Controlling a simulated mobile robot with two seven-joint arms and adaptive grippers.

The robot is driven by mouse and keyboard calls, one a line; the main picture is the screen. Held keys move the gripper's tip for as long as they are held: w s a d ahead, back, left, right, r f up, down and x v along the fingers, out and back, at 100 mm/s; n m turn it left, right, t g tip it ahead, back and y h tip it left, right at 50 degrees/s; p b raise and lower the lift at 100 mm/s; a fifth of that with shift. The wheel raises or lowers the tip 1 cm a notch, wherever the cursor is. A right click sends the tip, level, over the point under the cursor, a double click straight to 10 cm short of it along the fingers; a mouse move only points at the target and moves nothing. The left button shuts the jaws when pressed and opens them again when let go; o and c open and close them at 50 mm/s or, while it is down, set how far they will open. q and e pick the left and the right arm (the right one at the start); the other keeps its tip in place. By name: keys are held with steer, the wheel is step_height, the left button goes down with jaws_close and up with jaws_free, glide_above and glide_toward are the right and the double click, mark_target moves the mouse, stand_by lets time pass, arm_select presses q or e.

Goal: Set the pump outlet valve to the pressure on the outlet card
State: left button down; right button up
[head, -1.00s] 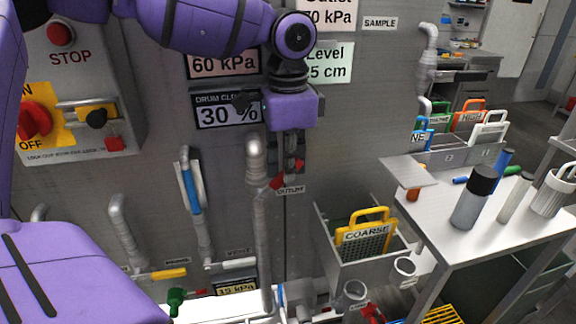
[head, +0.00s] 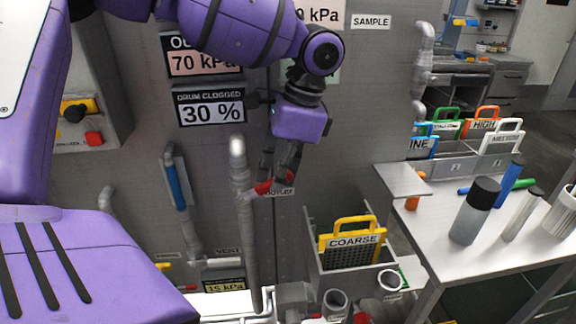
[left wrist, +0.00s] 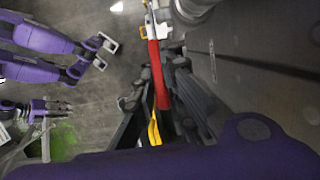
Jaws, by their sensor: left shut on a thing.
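The outlet valve's red handle (head: 264,187) is on the wall piping beside a small outlet label. My left gripper (head: 272,180) is shut on this handle and partly hides it. In the left wrist view the red handle (left wrist: 158,75) runs between the fingers, with a yellow piece (left wrist: 154,130) further down. The outlet display (head: 205,63) reads 70 kPa; its title is partly covered by my arm. The outlet card (head: 322,12) is mostly hidden, with only "0 kPa" showing. My right gripper is not in the head view; small purple and grey parts at left in the wrist view are unclear.
A drum clogged display (head: 209,107) reads 30 %. A grey vertical pipe (head: 243,220) stands just left of the gripper. A bin holds a yellow coarse screen (head: 351,243). A white table (head: 430,235) with bottles is at right.

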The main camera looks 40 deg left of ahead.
arm_select(q)
steer(key=shift+r, duration=0.15)
steer(key=shift+a, duration=0.1)
steer(key=c, duration=1.9)
jaws_free()
steer(key=shift+o, duration=0.5)
steer(key=v, duration=1.2)
steer(key=shift+s, duration=0.25)
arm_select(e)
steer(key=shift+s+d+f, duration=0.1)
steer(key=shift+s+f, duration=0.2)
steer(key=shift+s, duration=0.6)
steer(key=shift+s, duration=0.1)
